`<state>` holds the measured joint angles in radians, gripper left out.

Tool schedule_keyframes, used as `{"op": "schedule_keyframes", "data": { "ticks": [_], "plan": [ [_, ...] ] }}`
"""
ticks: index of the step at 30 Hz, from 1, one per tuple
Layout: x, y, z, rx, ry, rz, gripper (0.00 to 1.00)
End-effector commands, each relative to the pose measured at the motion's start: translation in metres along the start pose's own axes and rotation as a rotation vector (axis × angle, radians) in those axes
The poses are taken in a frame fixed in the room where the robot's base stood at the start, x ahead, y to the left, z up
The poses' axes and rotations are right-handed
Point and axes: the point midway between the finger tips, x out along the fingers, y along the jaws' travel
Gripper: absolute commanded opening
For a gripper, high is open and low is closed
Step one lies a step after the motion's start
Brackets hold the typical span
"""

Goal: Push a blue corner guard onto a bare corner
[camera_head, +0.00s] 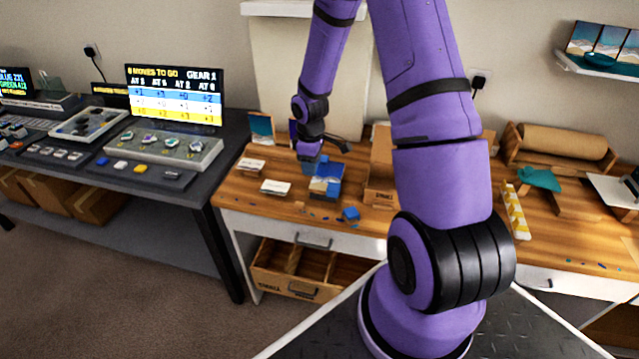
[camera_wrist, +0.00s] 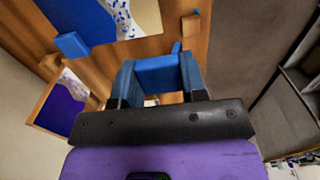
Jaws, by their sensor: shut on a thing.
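In the wrist view, my gripper (camera_wrist: 158,78) is shut on a blue corner guard (camera_wrist: 158,72), held between its two fingertips. A resin panel (camera_wrist: 115,28) with blue and white patterning lies ahead at the top of that view. Another blue block, like a corner guard (camera_wrist: 71,45), is by its left corner. A small brown block (camera_wrist: 190,25) is by its right side. In the head view, my gripper (camera_head: 308,157) is above the table close to the blue panel (camera_head: 326,184). The held guard is hard to make out there.
The wooden table (camera_head: 250,192) carries white cards (camera_head: 275,187), small scraps and a cardboard box (camera_head: 382,190) right of the panel. An open drawer (camera_head: 300,275) is below the front edge. A dark bench with a screen (camera_head: 174,94) stands left.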

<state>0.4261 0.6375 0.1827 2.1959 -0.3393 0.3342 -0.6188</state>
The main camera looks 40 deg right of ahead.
Motion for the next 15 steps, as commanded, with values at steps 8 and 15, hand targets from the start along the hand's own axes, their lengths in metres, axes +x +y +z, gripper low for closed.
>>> {"op": "schedule_keyframes", "data": {
  "ticks": [8, 15],
  "plan": [
    [0.004, 0.004, -0.004, 0.0, 0.0, -0.003, 0.18],
    [0.024, 0.004, -0.003, 0.0, -0.001, -0.003, 0.18]
  ]
}}
